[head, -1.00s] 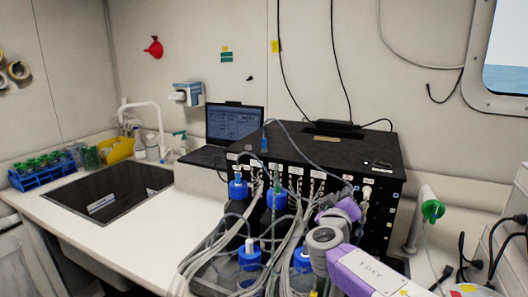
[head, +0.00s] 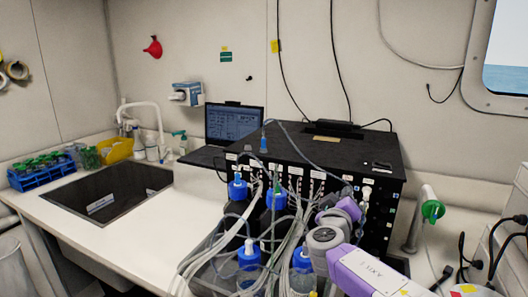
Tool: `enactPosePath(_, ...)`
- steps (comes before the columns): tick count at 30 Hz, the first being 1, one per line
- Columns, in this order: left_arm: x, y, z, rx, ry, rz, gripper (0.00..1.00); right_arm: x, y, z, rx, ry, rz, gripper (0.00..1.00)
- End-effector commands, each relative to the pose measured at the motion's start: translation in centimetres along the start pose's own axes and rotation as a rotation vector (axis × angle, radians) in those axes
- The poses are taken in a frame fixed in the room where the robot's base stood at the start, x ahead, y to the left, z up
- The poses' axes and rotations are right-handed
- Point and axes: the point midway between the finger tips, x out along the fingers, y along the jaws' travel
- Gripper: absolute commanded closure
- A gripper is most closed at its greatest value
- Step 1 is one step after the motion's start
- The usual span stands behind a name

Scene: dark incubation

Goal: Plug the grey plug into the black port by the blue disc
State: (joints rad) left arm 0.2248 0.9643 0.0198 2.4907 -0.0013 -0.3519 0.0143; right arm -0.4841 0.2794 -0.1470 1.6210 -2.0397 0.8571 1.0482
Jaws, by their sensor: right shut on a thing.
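The black box (head: 310,160) stands on the counter with its cable-covered front panel facing me. My right arm comes in from the lower right, and my right gripper (head: 361,207) is at the right part of that panel. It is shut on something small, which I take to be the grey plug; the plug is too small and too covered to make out. I cannot pick out the black port or the blue disc on the panel, as my arm and the cables cover part of it. My left gripper is not in view.
Several blue-capped bottles (head: 248,258) with bundled grey tubes stand in front of the box, left of my right arm. A laptop (head: 235,122) is behind left. A sink (head: 110,192) and a blue rack (head: 42,173) are farther left. A green-fitted white tube (head: 431,207) stands right.

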Motion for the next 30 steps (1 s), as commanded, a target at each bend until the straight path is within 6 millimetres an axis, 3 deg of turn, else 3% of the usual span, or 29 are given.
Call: enactPosePath(30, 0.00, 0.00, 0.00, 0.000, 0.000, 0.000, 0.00, 0.65, 0.00, 0.00, 0.000, 0.000, 0.000, 1.00)
